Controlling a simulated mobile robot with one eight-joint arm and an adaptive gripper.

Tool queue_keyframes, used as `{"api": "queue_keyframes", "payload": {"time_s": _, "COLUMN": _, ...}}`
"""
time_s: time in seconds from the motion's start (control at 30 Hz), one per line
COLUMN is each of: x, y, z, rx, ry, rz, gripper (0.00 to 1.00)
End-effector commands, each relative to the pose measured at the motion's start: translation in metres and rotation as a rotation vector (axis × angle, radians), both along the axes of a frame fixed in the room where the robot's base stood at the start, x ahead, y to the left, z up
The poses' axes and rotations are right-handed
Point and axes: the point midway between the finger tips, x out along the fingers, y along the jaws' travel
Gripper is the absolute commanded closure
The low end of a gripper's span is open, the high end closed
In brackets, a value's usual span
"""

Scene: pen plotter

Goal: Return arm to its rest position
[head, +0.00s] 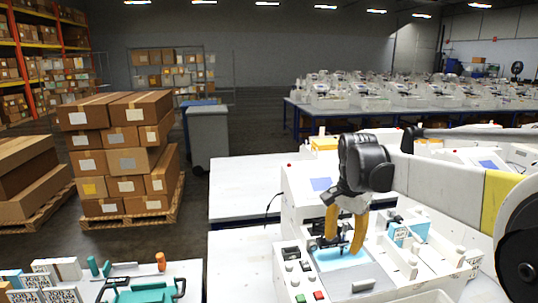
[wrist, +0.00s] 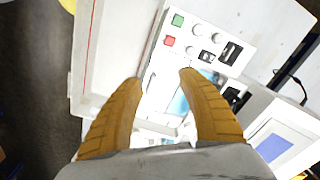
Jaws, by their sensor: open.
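My gripper (head: 344,246) has two yellow-orange fingers pointing down over the white plotter machine (head: 356,285) in the head view. The fingers are spread apart, with nothing visible between them. Behind the fingers is the machine's light blue bed (head: 328,262). In the wrist view, my gripper (wrist: 162,77) is open above the machine, whose control panel (wrist: 208,40) has green and red buttons, knobs and dark switches. The blue bed (wrist: 178,103) shows partly between the fingers. I cannot tell how far the fingertips are above the machine.
A white table (head: 233,262) has clear room left of the machine. At the lower left, another table holds a teal tool case (head: 150,291) and small boxes. Stacked cartons (head: 125,160) on a pallet and a grey bin (head: 208,137) stand on the floor behind.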

Motion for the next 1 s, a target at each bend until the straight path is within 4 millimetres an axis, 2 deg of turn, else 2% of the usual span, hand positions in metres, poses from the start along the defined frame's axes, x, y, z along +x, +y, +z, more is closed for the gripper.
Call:
{"api": "queue_keyframes", "payload": {"time_s": 0.27, "x": -0.045, "y": 0.000, "z": 0.002, "rx": -0.015, "ry": -0.099, "rz": 0.141, "gripper": 0.54}}
{"api": "queue_keyframes", "payload": {"time_s": 0.37, "x": -0.068, "y": 0.000, "z": 0.000, "rx": -0.029, "ry": -0.150, "rz": 0.213, "gripper": 0.54}}
{"api": "queue_keyframes", "payload": {"time_s": 0.47, "x": -0.100, "y": 0.000, "z": -0.008, "rx": -0.052, "ry": -0.216, "rz": 0.307, "gripper": 0.54}}
{"api": "queue_keyframes", "payload": {"time_s": 0.6, "x": -0.150, "y": 0.000, "z": -0.030, "rx": -0.105, "ry": -0.324, "rz": 0.463, "gripper": 0.54}}
{"api": "queue_keyframes", "payload": {"time_s": 0.8, "x": -0.208, "y": 0.000, "z": -0.074, "rx": -0.200, "ry": -0.457, "rz": 0.656, "gripper": 0.54}}
{"api": "queue_keyframes", "payload": {"time_s": 1.0, "x": -0.233, "y": 0.000, "z": -0.102, "rx": -0.265, "ry": -0.525, "rz": 0.761, "gripper": 0.54}}
